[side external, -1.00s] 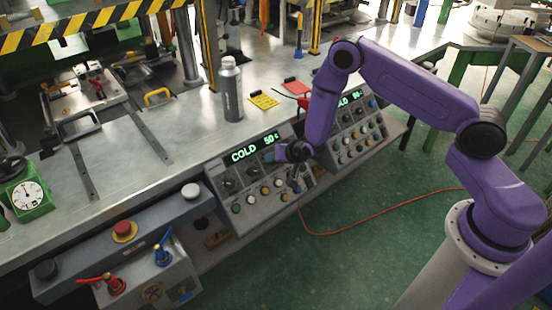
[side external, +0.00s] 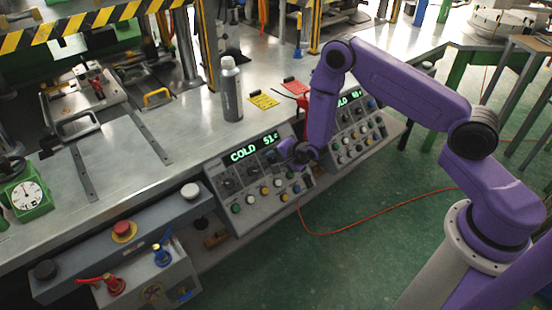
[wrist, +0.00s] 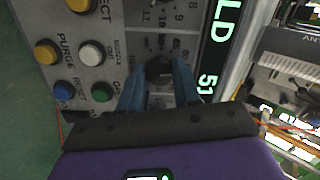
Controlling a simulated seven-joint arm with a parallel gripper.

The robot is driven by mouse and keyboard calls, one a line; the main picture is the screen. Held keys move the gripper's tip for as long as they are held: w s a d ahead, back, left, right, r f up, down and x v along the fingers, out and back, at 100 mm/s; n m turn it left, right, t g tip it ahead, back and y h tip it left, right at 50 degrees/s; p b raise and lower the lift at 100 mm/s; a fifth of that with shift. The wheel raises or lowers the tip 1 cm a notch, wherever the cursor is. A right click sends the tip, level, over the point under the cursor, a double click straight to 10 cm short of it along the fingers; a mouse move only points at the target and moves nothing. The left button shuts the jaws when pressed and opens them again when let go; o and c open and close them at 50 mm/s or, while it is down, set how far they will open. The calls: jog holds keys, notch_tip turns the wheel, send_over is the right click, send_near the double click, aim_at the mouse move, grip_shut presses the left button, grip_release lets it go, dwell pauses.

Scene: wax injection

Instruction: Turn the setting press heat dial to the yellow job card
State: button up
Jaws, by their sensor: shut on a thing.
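My gripper (side external: 276,156) is at the upper right of the left control panel, just below its lit green display (side external: 252,148), which reads COLD 51. In the wrist view my gripper (wrist: 160,76) has its two blue fingers shut on either side of a dark round dial (wrist: 158,67), with a printed number scale around it. The dial's pointer is too dark to read. A yellow card (side external: 264,101) lies on the bench behind the panel; its writing is too small to read.
A red card (side external: 294,87) and a grey bottle (side external: 231,90) are on the bench near the yellow card. A second panel (side external: 354,130) stands to the right. Several coloured buttons (wrist: 92,53) sit close to the dial. An orange cable (side external: 345,232) crosses the green floor.

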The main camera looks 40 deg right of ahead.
jog(key=shift+m, duration=0.4)
jog(key=o, duration=1.1)
jog(key=shift+c, duration=0.2)
jog(key=v, duration=1.7)
jog(key=shift+s+r, duration=0.1)
jog(key=shift+s, duration=0.1)
